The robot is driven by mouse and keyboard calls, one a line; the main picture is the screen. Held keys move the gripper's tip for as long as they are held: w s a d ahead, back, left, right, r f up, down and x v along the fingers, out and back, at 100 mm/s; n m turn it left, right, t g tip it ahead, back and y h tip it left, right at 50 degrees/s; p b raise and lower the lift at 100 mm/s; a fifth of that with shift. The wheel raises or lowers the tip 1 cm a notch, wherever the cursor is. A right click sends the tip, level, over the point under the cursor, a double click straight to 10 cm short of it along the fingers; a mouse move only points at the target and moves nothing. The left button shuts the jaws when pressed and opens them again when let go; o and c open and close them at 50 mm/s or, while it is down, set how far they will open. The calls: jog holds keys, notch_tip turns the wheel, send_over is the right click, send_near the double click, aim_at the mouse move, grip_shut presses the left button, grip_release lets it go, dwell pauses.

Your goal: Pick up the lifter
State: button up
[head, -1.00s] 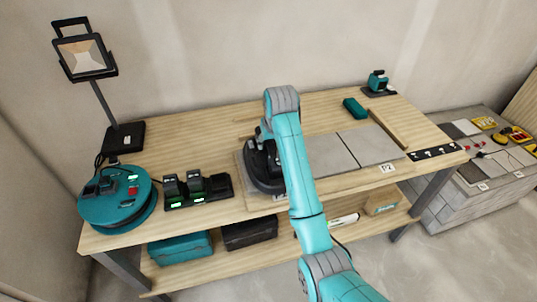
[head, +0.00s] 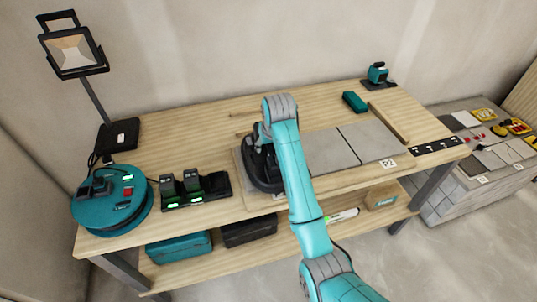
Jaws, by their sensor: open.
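The lifter (head: 263,172), a black device with a broad rounded base, sits on the left part of the grey tile area on the workbench. My teal arm reaches over it from the front right and covers its right side. My gripper (head: 259,139) is a dark shape at the arm's end, just above or at the lifter's top. It is open, but its fingers are mostly hidden and blend with the black lifter. I cannot tell whether they touch it or stand around its handle.
Grey tiles (head: 365,143) lie right of the arm. A charger with batteries (head: 195,190), a teal cable reel (head: 112,203) and a work lamp (head: 72,50) stand left. A teal block (head: 355,102) lies at the back. The bench (head: 185,135) is bare behind the charger.

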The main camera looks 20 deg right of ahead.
jog(key=shift+f, duration=0.1)
grip_shut()
dwell(0.4)
notch_tip(320, 180, up, 11)
jog(key=shift+f, duration=0.15)
dwell(0.4)
